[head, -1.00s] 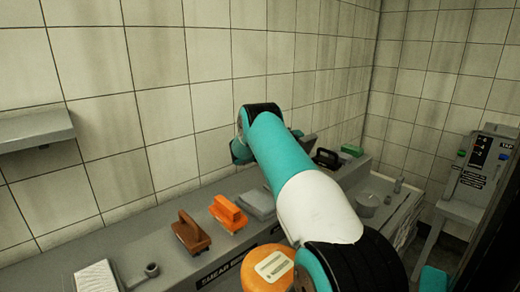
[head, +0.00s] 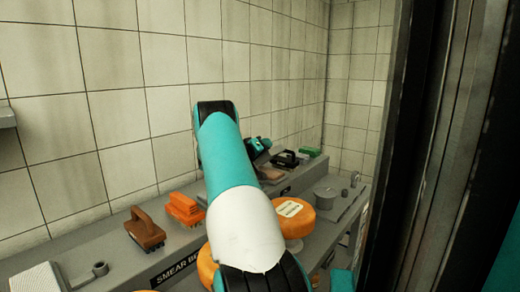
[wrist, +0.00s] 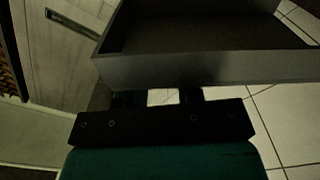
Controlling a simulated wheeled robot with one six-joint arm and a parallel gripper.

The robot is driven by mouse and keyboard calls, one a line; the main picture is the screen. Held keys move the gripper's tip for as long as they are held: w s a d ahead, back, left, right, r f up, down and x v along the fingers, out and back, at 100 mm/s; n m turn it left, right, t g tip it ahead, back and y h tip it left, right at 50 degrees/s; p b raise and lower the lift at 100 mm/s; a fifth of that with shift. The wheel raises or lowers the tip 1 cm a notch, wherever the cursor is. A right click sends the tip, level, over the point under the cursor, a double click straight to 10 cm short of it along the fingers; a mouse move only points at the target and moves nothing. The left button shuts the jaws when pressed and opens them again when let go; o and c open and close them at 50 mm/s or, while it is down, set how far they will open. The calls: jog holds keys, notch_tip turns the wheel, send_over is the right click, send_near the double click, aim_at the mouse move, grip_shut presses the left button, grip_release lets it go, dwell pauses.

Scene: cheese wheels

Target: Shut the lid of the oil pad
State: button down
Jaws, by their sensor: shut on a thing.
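In the wrist view, my gripper (wrist: 160,97) has its two dark fingers against the near wall of a grey, open-topped box (wrist: 200,70). It is shut on this box; the contact itself is mostly hidden, and a light strip of floor shows between the fingers. I cannot tell whether this box is the oil pad or its lid. In the head view, my teal and white arm reaches over the grey bench, and my gripper's fingers are not clear there. A flat tan-pink block (head: 270,175) lies just right of the arm; I cannot tell if it is the oil pad.
On the bench (head: 120,262) stand a brown brush (head: 144,230), an orange brush (head: 184,209), a black-handled item (head: 287,159) and a green block (head: 311,151). An orange cheese wheel (head: 293,228) with a label sits right of my arm. A dark upright frame (head: 430,150) blocks the right.

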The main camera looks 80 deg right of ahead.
jog(key=shift+s+f, duration=0.1)
jog(key=shift+s, duration=0.15)
jog(key=c, duration=0.8)
grip_release()
jog(key=shift+s+d, duration=0.1)
jog(key=shift+w, duration=0.2)
jog(key=shift+w+a, duration=0.15)
jog(key=shift+a, duration=0.15)
jog(key=b+v, duration=0.5)
jog(key=v, duration=1.1)
jog(key=shift+w+a, duration=0.1)
jog(key=shift+a, duration=0.3)
